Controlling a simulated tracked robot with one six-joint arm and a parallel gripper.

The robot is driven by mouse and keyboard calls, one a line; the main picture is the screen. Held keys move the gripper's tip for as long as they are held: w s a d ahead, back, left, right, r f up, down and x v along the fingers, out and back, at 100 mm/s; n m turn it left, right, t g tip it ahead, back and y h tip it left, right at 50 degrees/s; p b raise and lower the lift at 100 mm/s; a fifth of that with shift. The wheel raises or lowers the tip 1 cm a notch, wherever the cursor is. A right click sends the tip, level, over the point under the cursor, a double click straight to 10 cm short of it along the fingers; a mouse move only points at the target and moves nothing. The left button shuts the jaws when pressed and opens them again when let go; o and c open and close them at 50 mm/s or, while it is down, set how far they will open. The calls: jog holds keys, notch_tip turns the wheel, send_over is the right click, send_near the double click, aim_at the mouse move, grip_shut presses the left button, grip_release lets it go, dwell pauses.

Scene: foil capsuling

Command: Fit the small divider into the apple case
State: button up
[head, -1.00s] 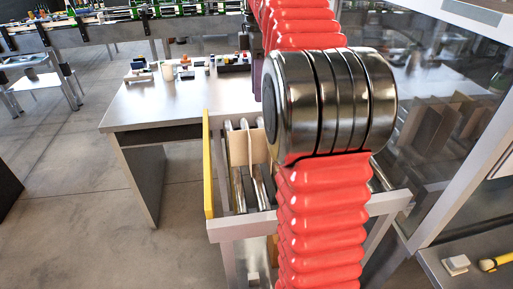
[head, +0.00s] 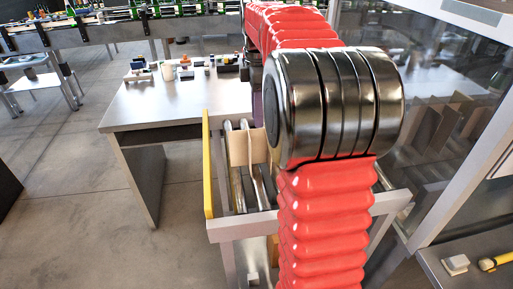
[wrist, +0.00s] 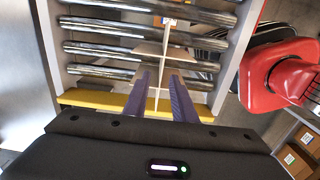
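The small divider (head: 240,149) is a pale tan card of crossed panels, standing on the metal rollers in the head view. In the wrist view the divider (wrist: 150,48) shows nearly edge-on as a thin cross. My gripper (wrist: 161,75) has two purple fingers pointing towards the rollers. They are on either side of one thin panel, with a gap showing beside it, so they look open. In the head view my arm hides most of the gripper and part of the divider. I cannot make out the apple case for certain.
A yellow rail (head: 208,165) edges the roller frame on the left, and it crosses the wrist view too (wrist: 100,98). A steel table (head: 180,105) with small items stands behind. A glass cabinet (head: 440,120) on the right shows tan upright panels in or on its glass.

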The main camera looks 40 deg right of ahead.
send_over(258, 147)
jog(key=shift+f, duration=2.55)
jog(key=shift+w, duration=0.2)
jog(key=shift+c, duration=0.7)
grip_shut()
